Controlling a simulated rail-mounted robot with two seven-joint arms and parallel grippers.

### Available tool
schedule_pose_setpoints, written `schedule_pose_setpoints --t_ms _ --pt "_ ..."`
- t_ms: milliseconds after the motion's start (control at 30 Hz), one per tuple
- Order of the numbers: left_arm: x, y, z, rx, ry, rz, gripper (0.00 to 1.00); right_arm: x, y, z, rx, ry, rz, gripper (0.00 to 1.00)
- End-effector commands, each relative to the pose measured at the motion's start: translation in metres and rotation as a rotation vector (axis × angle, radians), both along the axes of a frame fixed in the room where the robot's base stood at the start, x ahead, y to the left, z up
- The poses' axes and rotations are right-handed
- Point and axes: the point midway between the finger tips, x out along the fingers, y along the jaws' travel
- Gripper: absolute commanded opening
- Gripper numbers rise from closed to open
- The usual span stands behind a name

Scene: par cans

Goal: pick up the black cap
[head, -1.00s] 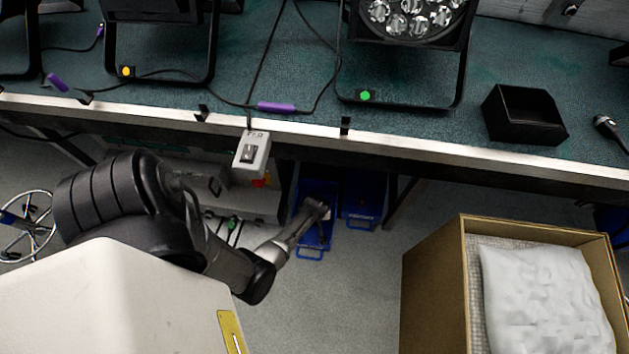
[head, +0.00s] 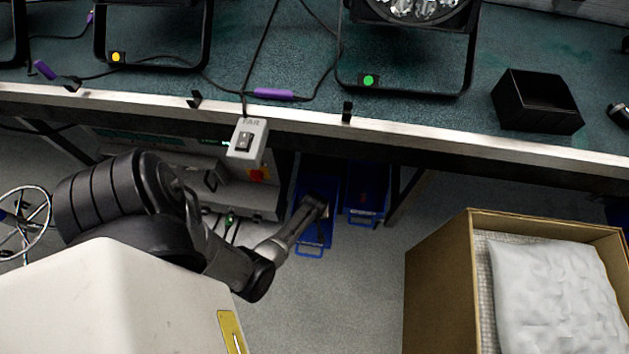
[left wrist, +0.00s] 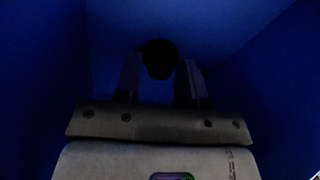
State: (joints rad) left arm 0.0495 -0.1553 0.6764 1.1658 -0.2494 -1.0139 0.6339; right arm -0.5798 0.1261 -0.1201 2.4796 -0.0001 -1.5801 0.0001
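The black cap (left wrist: 158,58) is a dark round shape inside a blue bin, seen in the dim left wrist view. My left gripper (left wrist: 159,78) is open, with one finger on each side of the view and the cap between and around the level of the fingertips. I cannot tell whether the fingers touch it. In the head view my left gripper (head: 318,210) reaches into the left blue bin (head: 317,180) under the bench, and the cap is hidden there. My right gripper is not in view.
A second blue bin (head: 366,192) stands just right of the first. The bench edge (head: 400,132) overhangs both bins. A grey switch box (head: 246,142) hangs from the bench front. A cardboard box (head: 437,270) with a white bag stands at the right, with clear floor between.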

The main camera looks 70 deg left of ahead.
Motion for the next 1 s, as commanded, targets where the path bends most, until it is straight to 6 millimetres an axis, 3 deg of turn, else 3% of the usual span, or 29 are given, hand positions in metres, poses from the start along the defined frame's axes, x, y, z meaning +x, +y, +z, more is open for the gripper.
schedule_pose_setpoints --t_ms 267,667,867,1000 --pt "-0.001 -0.001 -0.001 -0.001 0.002 0.000 0.00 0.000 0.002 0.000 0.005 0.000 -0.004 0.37" --pt "-0.001 -0.001 0.005 -0.002 0.002 0.000 0.00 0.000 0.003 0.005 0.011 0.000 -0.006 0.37" --pt "0.000 -0.001 0.029 -0.001 0.000 0.000 0.00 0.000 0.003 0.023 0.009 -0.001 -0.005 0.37" --pt "0.000 -0.001 0.055 0.000 -0.001 0.000 0.00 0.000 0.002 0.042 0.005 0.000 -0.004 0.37"
